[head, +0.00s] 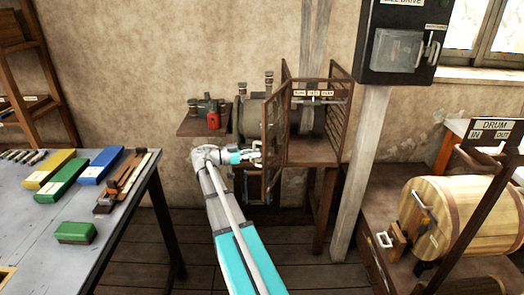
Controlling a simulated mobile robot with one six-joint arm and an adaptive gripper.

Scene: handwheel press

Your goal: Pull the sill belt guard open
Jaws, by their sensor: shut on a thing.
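The sill belt guard (273,118) is a brown barred panel at the left of a barred cage on a wooden stand, in the middle of the head view. It stands at an angle to the cage's front, which looks uncovered. My gripper (256,153) is at the panel's lower left edge and is shut on the guard there. The exact part between the fingers is too small to make out. Inside the cage, a grey wheel or belt (305,118) shows behind a small lettered plate (312,93).
A grey machine (248,116) and a shelf (190,127) with a red part stand left of the guard. A pale post (358,170) bearing a black switch box (400,45) is at right. A wooden drum (465,215) is farther right; a workbench (50,230) is at left.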

